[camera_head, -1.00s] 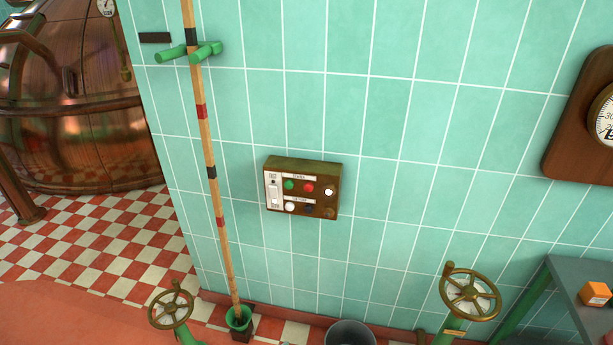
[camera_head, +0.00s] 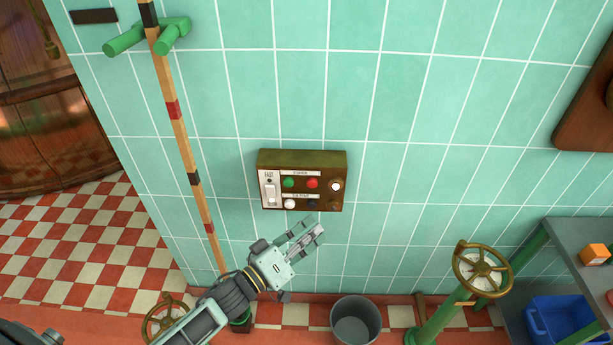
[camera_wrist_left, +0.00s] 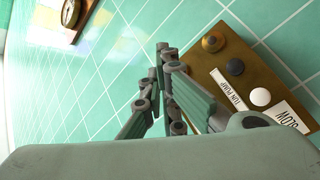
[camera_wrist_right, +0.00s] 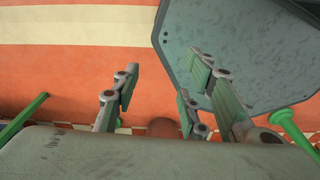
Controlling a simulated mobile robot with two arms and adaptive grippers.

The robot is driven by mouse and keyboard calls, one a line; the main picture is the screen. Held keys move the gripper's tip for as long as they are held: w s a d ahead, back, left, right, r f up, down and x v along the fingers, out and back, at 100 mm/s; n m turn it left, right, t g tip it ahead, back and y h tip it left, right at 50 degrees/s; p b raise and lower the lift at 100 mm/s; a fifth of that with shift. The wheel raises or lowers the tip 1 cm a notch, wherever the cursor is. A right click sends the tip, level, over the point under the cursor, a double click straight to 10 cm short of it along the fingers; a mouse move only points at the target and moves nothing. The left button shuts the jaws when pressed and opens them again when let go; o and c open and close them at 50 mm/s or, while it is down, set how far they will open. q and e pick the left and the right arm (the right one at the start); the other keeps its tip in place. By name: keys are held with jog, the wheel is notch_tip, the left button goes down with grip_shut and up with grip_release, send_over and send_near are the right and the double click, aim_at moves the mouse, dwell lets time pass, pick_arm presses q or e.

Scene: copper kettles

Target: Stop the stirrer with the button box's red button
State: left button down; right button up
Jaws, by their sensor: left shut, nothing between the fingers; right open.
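The brown button box (camera_head: 330,157) is fixed to the tiled wall. Its top row has a green button (camera_head: 289,183), the red button (camera_head: 312,183) and a white lamp or button at the right (camera_head: 336,186). A white switch marked FAST (camera_head: 269,193) is at its left. My left gripper (camera_head: 318,228) is shut and empty, just below the box in the picture and apart from the red button. In the left wrist view the box (camera_wrist_left: 225,50) lies right of the fingertips; its upper row is hidden. My right gripper (camera_wrist_right: 155,95) is open and empty, away from the box.
A striped pole (camera_head: 180,130) on green pegs stands left of the box. A grey bucket (camera_head: 356,322) is on the floor below. Brass handwheels (camera_head: 482,268) stand at both sides. A grey table (camera_head: 570,235) is at the right.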

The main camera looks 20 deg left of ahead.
aim_at(312, 183)
pick_arm(q)
jog(key=w+a+b, duration=0.2)
jog(key=w+b, duration=0.1)
jog(key=w, duration=0.5)
jog(key=shift+w, duration=0.15)
pick_arm(e)
jog(key=f, duration=0.1)
jog(key=d+f, duration=0.1)
jog(key=f, duration=0.1)
jog(key=shift+s+f, duration=0.1)
jog(key=shift+f, duration=0.1)
jog(key=shift+d, duration=0.2)
jog(key=shift+a, duration=0.15)
dwell(0.8)
pick_arm(q)
jog(key=shift+r, duration=0.1)
jog(key=shift+w+a, duration=0.2)
jog(key=shift+w, duration=0.2)
